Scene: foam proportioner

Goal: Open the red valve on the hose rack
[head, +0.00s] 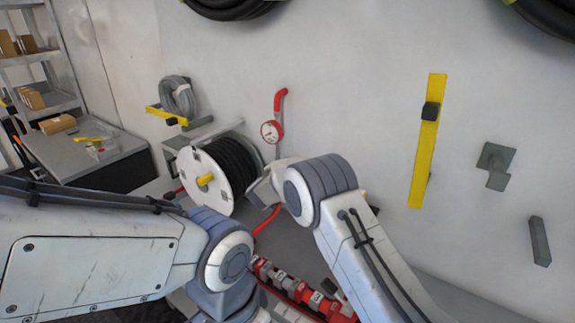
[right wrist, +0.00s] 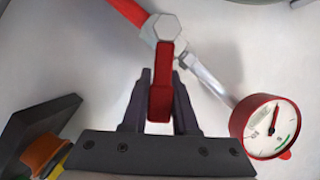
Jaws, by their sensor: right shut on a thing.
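The red valve lever (right wrist: 160,88) hangs from a grey hex nut (right wrist: 168,27) in the right wrist view, pointing down toward my wrist. My right gripper (right wrist: 160,100) has its two dark fingers on either side of the lever and is shut on it. A red-rimmed pressure gauge (right wrist: 265,126) sits right of the gripper, apart from it. In the head view the gauge (head: 271,131) is above my right wrist; the valve is hidden behind my right arm. My left arm crosses the lower left of the head view, and its gripper is not visible.
A white hose reel (head: 208,178) with black hose stands left of my right wrist. A yellow wall bar (head: 428,140) and grey brackets (head: 495,165) are on the right wall. Red-and-white items (head: 300,287) lie below, between my arms. A workbench (head: 75,158) is at left.

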